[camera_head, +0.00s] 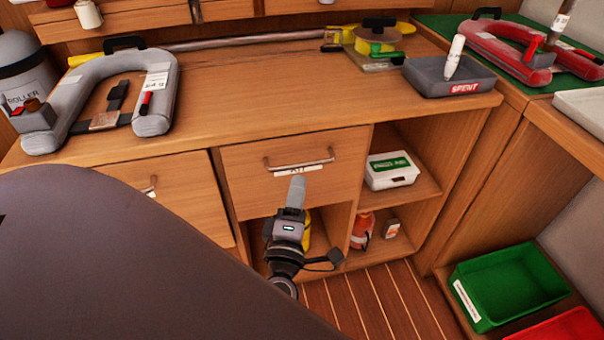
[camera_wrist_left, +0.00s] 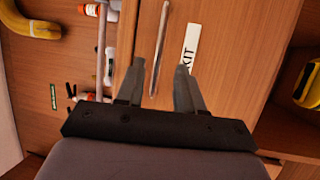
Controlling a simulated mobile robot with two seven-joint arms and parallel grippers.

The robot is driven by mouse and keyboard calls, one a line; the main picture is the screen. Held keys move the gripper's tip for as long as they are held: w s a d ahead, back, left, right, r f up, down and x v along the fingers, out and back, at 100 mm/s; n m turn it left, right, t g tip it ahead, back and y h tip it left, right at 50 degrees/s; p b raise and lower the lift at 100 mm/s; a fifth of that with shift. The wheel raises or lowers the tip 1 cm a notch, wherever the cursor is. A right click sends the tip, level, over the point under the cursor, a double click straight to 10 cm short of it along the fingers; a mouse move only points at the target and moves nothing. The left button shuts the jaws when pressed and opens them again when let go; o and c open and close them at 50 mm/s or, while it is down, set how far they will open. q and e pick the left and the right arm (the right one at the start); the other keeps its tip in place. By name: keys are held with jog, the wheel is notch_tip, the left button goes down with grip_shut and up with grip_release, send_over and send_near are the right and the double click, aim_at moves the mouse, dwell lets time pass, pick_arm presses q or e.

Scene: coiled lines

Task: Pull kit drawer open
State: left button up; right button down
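The kit drawer (camera_head: 245,178) is a wooden front under the counter and appears closed. It has a metal bar handle (camera_head: 300,162) with a white label below it; the label reads KIT (camera_wrist_left: 190,48) in the left wrist view. My left gripper (camera_head: 297,182) is in front of the drawer, just below the handle in the head view. In the left wrist view its two fingers (camera_wrist_left: 160,80) are apart and empty. The handle bar (camera_wrist_left: 158,50) lies ahead of the gap between them, and I see no contact. My right gripper is not in view.
Another drawer (camera_head: 180,200) is to the left. Open shelves to the right hold a white first-aid box (camera_head: 391,170) and an orange bottle (camera_head: 362,230). A grey horseshoe-shaped item (camera_head: 155,100) and a grey tray (camera_head: 445,78) sit on the counter. A green bin (camera_head: 515,285) stands lower right.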

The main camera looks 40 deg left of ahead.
aim_at(302, 171)
pick_arm(q)
jog(key=x, duration=0.5)
jog(key=shift+w+a+r, duration=0.15)
jog(key=shift+w+a, duration=0.05)
jog(key=shift+w, duration=0.15)
grip_shut()
